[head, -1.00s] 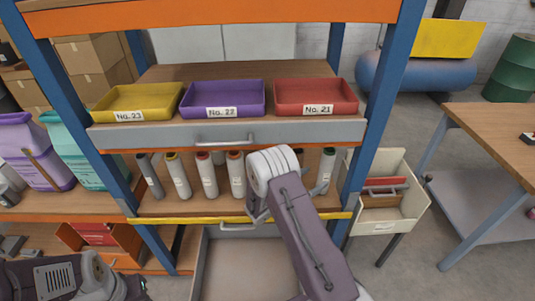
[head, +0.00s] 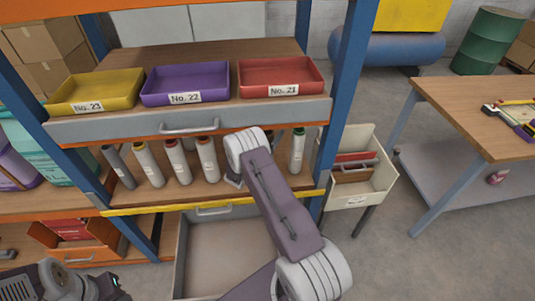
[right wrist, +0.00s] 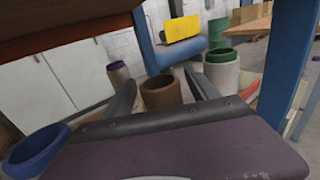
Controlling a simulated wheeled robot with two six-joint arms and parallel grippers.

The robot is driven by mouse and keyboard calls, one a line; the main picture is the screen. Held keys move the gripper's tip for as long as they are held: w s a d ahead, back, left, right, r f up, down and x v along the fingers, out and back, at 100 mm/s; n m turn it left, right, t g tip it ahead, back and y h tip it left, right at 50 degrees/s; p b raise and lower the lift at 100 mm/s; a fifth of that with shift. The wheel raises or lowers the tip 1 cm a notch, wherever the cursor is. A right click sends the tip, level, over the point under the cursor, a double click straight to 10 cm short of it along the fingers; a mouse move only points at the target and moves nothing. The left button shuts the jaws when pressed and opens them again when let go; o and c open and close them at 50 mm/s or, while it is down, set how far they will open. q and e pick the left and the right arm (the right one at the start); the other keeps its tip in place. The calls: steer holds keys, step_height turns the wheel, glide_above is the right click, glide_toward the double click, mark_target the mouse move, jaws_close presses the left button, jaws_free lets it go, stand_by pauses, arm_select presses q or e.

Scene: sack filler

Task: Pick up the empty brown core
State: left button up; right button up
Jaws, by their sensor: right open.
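In the right wrist view a brown, hollow, open-topped core (right wrist: 160,93) stands upright between the two fingers of my right gripper (right wrist: 161,84). The gripper is open, with a finger on each side of the core and a gap showing. In the head view my right gripper (head: 234,181) is at the shelf, mostly hidden by its own wrist. I cannot make out the brown core there. Part of my left arm shows at the lower left of the head view, but its jaws do not.
A green-topped roll (right wrist: 222,68), a purple-topped one (right wrist: 118,73) and a blue-rimmed one (right wrist: 36,148) stand around. Several capped rolls line the shelf (head: 160,196). A drawer front (head: 187,122) overhangs it, and a blue post (head: 345,95) is right. An open drawer (head: 222,252) lies below.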

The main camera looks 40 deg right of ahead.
steer(key=shift+w+d+f, duration=0.1)
steer(key=shift+w+d, duration=0.15)
steer(key=shift+d, duration=0.35)
steer(key=shift+a, duration=0.1)
steer(key=c, duration=0.7)
jaws_close()
